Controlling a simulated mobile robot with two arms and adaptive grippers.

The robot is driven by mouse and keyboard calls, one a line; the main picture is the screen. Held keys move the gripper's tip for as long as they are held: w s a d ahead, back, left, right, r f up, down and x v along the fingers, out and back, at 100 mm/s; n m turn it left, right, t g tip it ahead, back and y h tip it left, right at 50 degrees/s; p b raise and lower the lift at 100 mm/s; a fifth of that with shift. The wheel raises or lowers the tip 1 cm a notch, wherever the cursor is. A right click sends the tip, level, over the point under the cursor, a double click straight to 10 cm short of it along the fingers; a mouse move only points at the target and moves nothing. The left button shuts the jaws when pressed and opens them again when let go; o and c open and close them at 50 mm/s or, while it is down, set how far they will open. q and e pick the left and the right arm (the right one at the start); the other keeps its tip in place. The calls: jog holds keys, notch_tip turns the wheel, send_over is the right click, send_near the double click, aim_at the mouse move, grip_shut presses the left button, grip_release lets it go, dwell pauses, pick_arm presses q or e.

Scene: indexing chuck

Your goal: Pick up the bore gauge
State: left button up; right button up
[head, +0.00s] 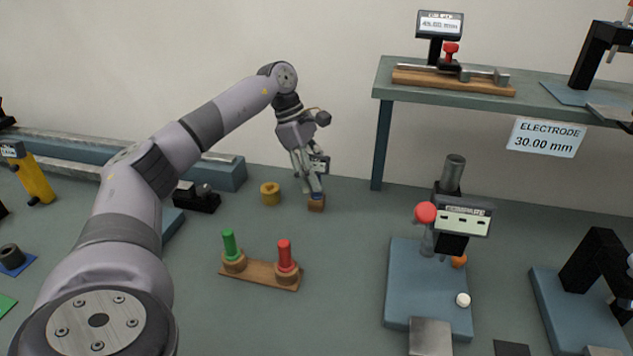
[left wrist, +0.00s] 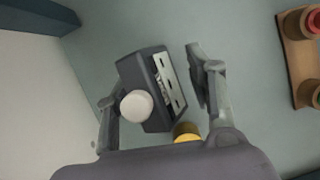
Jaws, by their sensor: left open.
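In the left wrist view the open fingers (left wrist: 152,90) are on either side of the gauge, with a visible gap on the right side. Contact on the left side is unclear. My right gripper is not in view.
A yellow ring (head: 270,194) lies just left of the block. A wooden stand (head: 262,273) with green and red plugs is in front. A raised shelf (head: 440,93) with a leg stands to the right. A blue-based instrument (head: 405,290) is at front right.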

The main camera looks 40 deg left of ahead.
pick_arm(q)
jog(key=shift+c, duration=0.6)
grip_shut()
